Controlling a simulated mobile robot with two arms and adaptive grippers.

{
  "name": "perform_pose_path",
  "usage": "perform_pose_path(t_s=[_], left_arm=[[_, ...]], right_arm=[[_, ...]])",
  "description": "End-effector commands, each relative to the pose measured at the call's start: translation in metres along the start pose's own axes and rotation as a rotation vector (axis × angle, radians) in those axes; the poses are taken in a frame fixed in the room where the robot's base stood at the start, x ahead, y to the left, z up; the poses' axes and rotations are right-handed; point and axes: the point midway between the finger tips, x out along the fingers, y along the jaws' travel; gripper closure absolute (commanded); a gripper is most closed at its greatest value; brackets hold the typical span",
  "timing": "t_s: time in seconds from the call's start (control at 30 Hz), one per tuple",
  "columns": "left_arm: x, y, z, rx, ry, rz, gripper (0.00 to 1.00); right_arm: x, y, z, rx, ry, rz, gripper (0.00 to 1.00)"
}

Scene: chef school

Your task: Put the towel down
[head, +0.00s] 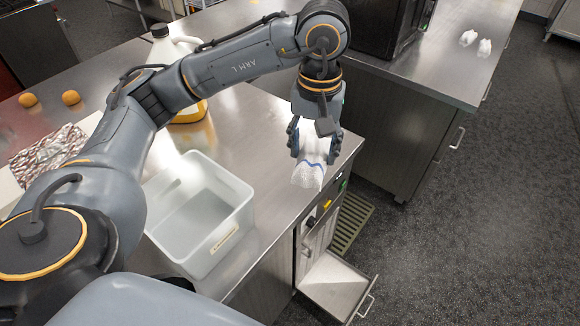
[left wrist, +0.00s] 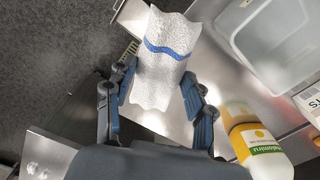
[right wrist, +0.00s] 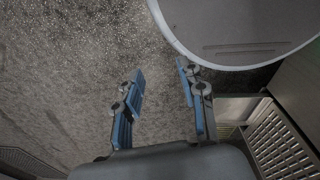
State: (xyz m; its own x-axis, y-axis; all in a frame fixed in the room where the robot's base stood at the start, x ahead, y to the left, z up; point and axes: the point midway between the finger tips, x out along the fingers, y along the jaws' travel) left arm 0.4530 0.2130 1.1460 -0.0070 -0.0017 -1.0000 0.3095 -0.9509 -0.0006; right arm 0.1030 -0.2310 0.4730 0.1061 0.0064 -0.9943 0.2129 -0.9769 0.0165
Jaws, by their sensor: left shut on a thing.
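The towel (head: 314,160) is white with a blue stripe, bunched and hanging down. My left gripper (head: 316,142) is shut on it, holding it at the right edge of the steel counter (head: 258,140). In the left wrist view the towel (left wrist: 160,55) lies between the two fingers (left wrist: 158,95). I cannot tell whether its lower end touches the counter. My right gripper (right wrist: 160,85) is open and empty in the right wrist view, with the floor behind it. It is not seen in the head view.
A translucent bin (head: 207,205) stands on the counter left of the towel. A jug with yellow contents (head: 188,109) is behind my left arm. An open drawer (head: 335,284) juts out below the counter. Another steel counter (head: 440,62) stands at the back right.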

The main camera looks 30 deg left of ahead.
Motion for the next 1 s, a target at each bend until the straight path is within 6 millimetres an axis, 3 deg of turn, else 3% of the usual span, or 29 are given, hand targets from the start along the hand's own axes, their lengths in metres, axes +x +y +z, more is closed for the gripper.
perform_pose_path(t_s=[0.03, 0.37, 0.53, 0.73, 1.0], left_arm=[[0.012, 0.0, 0.0, 0.001, 0.0, 0.0, 0.8], [0.05, 0.0, 0.0, 0.001, 0.0, 0.0, 0.8], [0.065, 0.0, 0.0, 0.001, 0.001, 0.0, 0.8], [0.072, -0.011, -0.014, -0.006, -0.003, -0.002, 0.8], [0.098, -0.051, -0.067, -0.008, -0.004, -0.003, 0.8]], right_arm=[[0.012, 0.0, 0.003, 0.0, -0.002, 0.0, 0.6], [0.049, 0.0, 0.032, -0.001, -0.038, 0.001, 0.6], [0.064, 0.001, 0.032, -0.001, -0.037, 0.003, 0.6], [0.057, 0.003, 0.021, -0.001, -0.02, 0.004, 0.6], [0.032, 0.003, 0.016, 0.0, -0.016, 0.004, 0.6]])
